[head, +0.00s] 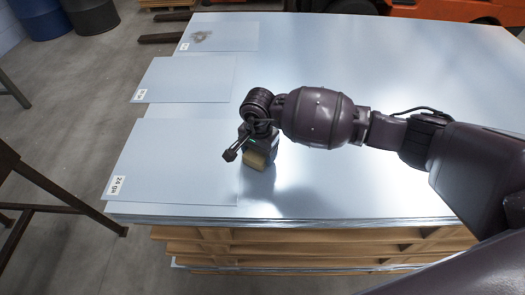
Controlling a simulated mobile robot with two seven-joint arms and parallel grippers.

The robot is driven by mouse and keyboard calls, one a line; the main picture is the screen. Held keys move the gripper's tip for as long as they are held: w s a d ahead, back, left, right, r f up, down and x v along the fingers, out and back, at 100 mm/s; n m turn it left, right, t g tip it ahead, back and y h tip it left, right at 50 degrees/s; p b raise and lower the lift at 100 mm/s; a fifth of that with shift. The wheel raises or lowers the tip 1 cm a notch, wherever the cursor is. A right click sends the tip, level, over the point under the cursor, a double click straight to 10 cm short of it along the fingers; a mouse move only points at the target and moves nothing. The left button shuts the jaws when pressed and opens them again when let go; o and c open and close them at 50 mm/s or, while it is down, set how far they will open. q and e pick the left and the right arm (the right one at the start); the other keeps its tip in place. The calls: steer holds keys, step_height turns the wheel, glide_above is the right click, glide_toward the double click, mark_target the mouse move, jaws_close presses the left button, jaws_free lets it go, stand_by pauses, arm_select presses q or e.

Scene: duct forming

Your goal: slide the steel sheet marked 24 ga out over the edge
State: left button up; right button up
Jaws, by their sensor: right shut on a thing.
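The steel sheet marked 24 ga (175,165) lies flat at the near left of a large steel stack, its label at its left end. My right gripper (254,158) reaches in from the right and points down beside the sheet's right edge. It is shut on a small tan block (255,161), low over the stack's top. I cannot tell whether the block touches the sheet's edge. The gripper hides part of that edge. My left gripper is out of view.
Two more labelled sheets, a middle one (188,79) and a far one with a grey smudge (225,37), lie along the left side. The big stack (370,180) rests on wooden pallets (290,250). A dark metal frame (50,185) stands at left. Floor shows between frame and stack.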

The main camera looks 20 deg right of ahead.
mark_target(240, 153)
steer(key=shift+a, duration=0.15)
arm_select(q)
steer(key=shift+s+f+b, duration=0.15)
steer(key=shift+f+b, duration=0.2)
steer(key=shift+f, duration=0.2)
arm_select(e)
steer(key=shift+w+a+f, duration=0.1)
steer(key=shift+w+a, duration=0.05)
steer(key=shift+a, duration=0.4)
steer(key=shift+w+a+f, duration=0.1)
steer(key=shift+w+a, duration=0.05)
steer(key=shift+a, duration=0.4)
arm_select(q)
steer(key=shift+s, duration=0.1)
arm_select(e)
steer(key=shift+a, duration=0.15)
steer(key=shift+a, duration=0.3)
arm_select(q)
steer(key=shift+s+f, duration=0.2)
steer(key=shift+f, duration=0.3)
arm_select(e)
steer(key=shift+w+a+r, duration=0.1)
steer(key=shift+w+a, duration=0.2)
steer(key=shift+a, duration=0.45)
arm_select(q)
steer(key=shift+b, duration=0.3)
arm_select(e)
steer(key=shift+a, duration=0.1)
